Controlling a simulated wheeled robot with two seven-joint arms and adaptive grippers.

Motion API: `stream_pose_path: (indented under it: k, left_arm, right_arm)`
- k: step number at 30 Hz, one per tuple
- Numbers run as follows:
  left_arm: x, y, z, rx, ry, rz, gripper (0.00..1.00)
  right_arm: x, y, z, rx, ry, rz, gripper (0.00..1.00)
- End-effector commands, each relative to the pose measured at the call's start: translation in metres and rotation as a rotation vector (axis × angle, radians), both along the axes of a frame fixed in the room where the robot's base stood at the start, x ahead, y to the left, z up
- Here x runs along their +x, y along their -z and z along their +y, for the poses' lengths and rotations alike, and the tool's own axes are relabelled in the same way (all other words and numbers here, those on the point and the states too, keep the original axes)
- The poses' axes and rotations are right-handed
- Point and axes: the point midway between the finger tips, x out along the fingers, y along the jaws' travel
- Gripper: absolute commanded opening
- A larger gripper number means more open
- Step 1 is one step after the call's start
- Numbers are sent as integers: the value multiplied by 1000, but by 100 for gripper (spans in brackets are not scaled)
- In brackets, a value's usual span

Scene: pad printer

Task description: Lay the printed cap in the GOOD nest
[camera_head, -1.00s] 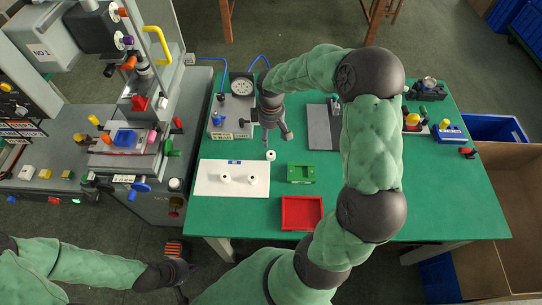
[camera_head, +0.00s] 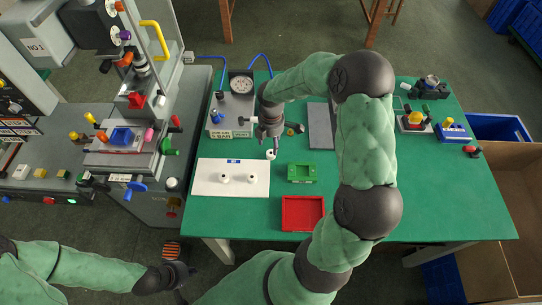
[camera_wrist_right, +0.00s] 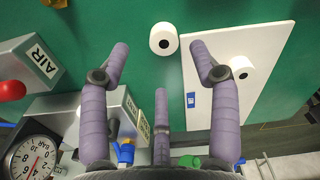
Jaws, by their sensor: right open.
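A white round cap (camera_head: 271,155) with a dark centre hole lies loose on the green table. It also shows in the right wrist view (camera_wrist_right: 163,39), and no print can be made out on it. My right gripper (camera_head: 270,143) is open just behind the cap. In the right wrist view its spread fingers (camera_wrist_right: 161,52) are either side of the cap's line, with nothing held. A green block with a recess (camera_head: 302,173) stands right of the cap; no GOOD label is readable on it. My left gripper (camera_head: 184,276) is low at the left, away from the table, its fingers unclear.
A red tray (camera_head: 302,213) sits in front of the green block. A grey AIR box with a gauge (camera_head: 236,110) stands behind the board. The table's right front is clear.

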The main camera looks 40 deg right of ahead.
Motion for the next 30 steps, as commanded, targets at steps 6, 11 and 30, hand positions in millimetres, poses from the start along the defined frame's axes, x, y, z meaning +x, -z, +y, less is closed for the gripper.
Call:
stream_pose_path:
  k: [6, 11, 30]
  left_arm:
    - [0, 7, 0, 0, 0, 0, 0]
    - [0, 20, 0, 0, 0, 0, 0]
    - [0, 28, 0, 0, 0, 0, 0]
  right_arm:
    - [-1, 15, 1, 0, 0, -1, 62]
    - [-3, 36, 3, 0, 1, 1, 62]
    - [-3, 58, 4, 0, 1, -1, 21]
